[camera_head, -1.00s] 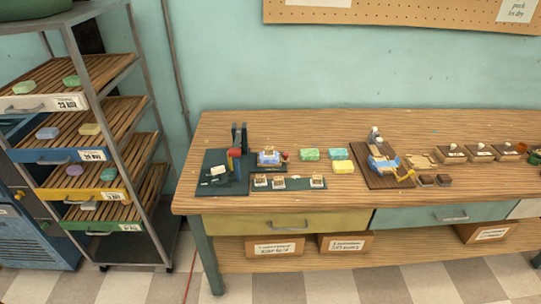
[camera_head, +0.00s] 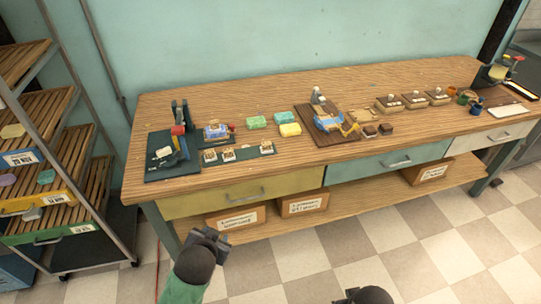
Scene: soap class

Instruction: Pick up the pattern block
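Several small pale blocks with marked tops stand on a dark strip at the bench's left front; one of these blocks (camera_head: 228,154) is in the middle. They are too small for me to tell which is the pattern block. My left gripper (camera_head: 214,238) is low in front of the bench, below and apart from the blocks; its opening is not clear. Only a dark top part of my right arm or gripper (camera_head: 363,296) shows at the bottom edge. Neither gripper touches anything on the bench.
The wooden bench (camera_head: 420,84) also bears a dark press board (camera_head: 160,172), green and yellow soaps (camera_head: 290,130), a brown board (camera_head: 335,139) with a blue tool, and stamp blocks (camera_head: 413,99). A drying rack (camera_head: 62,200) stands at left. Checkered floor in front is clear.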

